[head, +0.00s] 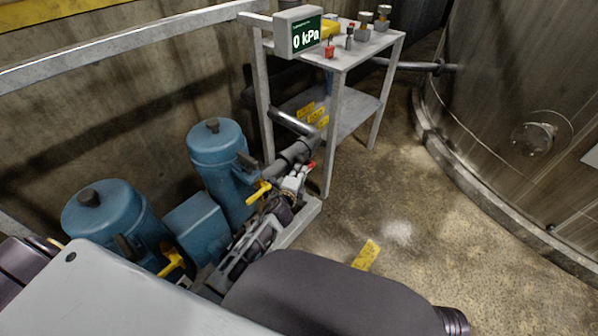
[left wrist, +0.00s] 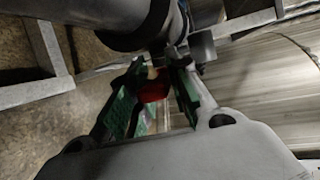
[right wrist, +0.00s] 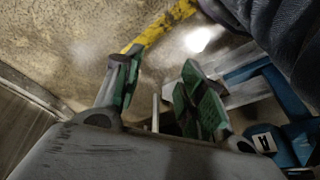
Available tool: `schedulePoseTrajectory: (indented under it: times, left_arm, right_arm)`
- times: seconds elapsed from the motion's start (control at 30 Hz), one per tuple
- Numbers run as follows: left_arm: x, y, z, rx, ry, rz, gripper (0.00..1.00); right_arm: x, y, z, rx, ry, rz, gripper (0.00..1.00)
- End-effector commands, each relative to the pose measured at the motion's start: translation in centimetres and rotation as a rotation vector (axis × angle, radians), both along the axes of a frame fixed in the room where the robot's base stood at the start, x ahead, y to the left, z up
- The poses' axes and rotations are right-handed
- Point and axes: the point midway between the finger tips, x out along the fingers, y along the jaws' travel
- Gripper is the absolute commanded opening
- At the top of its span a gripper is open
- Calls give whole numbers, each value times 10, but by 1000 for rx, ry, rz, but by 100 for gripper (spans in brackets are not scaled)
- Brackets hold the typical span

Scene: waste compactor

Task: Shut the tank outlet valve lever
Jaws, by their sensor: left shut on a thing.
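The red valve lever (head: 311,165) shows as a small red piece beside the grey pipe (head: 287,158), in front of the cart. In the left wrist view the red lever (left wrist: 153,88) lies between the fingers of my left gripper (left wrist: 158,92), just below a dark pipe. My left gripper (head: 301,176) is shut on it; the fingers hide part of the lever. The exact lever angle is hard to tell. My right gripper (right wrist: 160,92) is open, with its fingers apart and no object held between them; the head view does not show its fingers.
A metal cart (head: 360,55) with a 0 kPa display (head: 299,33) stands behind. A large steel tank (head: 520,110) is at right. Floor between is clear except a yellow marking (head: 366,254).

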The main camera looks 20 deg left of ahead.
Motion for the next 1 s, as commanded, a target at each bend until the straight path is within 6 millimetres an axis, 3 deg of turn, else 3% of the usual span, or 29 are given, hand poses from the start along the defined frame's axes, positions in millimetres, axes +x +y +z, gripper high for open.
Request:
schedulePoseTrajectory:
  times: [0.03,0.47,1.0]
  left_arm:
    - [2,-3,7,0,-3,-6,0]
    - [4,-4,12,14,33,-8,0]
    - [5,-5,16,31,83,-9,0]
  right_arm:
    - [0,-1,3,-6,7,-1,40]
    - [-3,-10,-4,-49,62,-3,40]
    - [-8,-20,-41,-87,120,-10,40]
